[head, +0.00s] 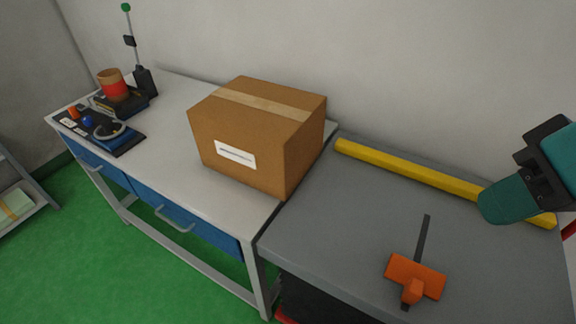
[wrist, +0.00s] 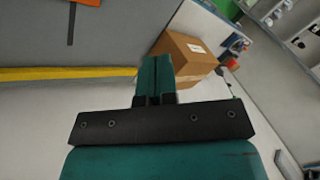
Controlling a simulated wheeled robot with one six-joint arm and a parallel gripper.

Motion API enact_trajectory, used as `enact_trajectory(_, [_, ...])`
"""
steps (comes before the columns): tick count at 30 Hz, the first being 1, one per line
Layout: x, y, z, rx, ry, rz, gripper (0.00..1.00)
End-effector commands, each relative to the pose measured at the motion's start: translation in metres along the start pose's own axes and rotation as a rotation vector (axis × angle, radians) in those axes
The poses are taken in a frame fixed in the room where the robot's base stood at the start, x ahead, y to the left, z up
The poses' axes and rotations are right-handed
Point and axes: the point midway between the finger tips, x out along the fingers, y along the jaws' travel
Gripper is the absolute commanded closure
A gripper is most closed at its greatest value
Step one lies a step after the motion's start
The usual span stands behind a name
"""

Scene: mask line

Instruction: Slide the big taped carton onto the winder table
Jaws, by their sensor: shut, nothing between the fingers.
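The big taped carton (head: 250,135) is brown, with a tape strip across its top and a white label on its front. It rests on the white-topped table (head: 165,165) with blue drawers, at that table's right end beside the grey surface (head: 345,215). Which of the two is the winder table, I cannot tell for certain. The carton also shows in the wrist view (wrist: 187,55), beyond my fingers. My gripper (head: 492,207) is teal, shut and empty, at the right above the grey surface and well apart from the carton. Its closed fingers show in the wrist view (wrist: 155,80).
A yellow bar (head: 410,172) lies along the back of the grey surface. An orange tool with a dark handle (head: 415,278) lies near its front. A red roll (head: 113,86), a pole stand (head: 146,82) and a dark tray (head: 103,130) occupy the white table's left end.

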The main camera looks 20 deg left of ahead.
Motion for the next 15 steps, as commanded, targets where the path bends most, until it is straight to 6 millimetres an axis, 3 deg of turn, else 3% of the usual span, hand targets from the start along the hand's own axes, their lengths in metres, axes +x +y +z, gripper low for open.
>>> enact_trajectory(1, [0.035,0.013,-0.019,0.021,0.027,-0.053,1.00])
enact_trajectory(9, [0.171,0.060,-0.140,0.210,0.241,-0.449,1.00])
enact_trajectory(15, [0.262,0.112,-0.189,0.416,0.360,-0.754,1.00])
